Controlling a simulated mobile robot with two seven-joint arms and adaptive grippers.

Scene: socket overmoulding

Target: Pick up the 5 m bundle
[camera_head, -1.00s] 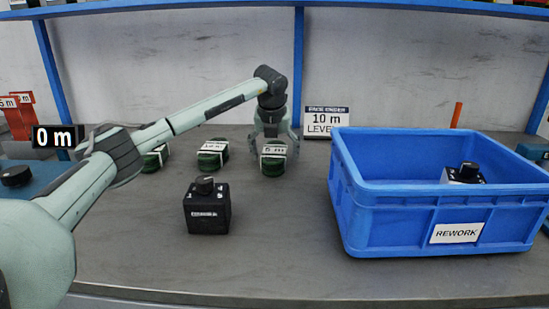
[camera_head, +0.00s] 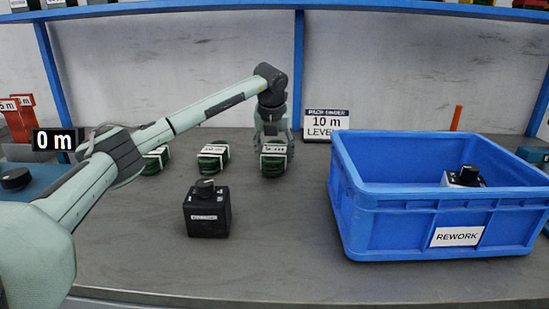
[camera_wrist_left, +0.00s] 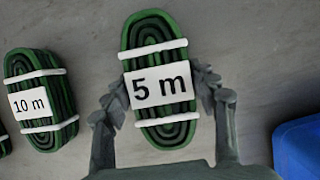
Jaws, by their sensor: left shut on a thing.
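The 5 m bundle (camera_wrist_left: 160,85) is a green and black coil with two white bands and a "5 m" label. In the head view it lies on the grey bench as the rightmost bundle (camera_head: 273,166). My left gripper (camera_wrist_left: 160,95) has its fingers against both sides of this bundle and is shut on it; in the head view the gripper (camera_head: 272,138) is above and behind it. A bundle labelled "10 m" (camera_wrist_left: 40,100) lies to its left, also in the head view (camera_head: 213,158). My right gripper is not in view.
A blue REWORK crate (camera_head: 440,222) stands at the right with a black-knobbed unit (camera_head: 463,177) inside. A black box with a knob (camera_head: 207,212) stands in front of the bundles. Another bundle (camera_head: 153,161) lies further left.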

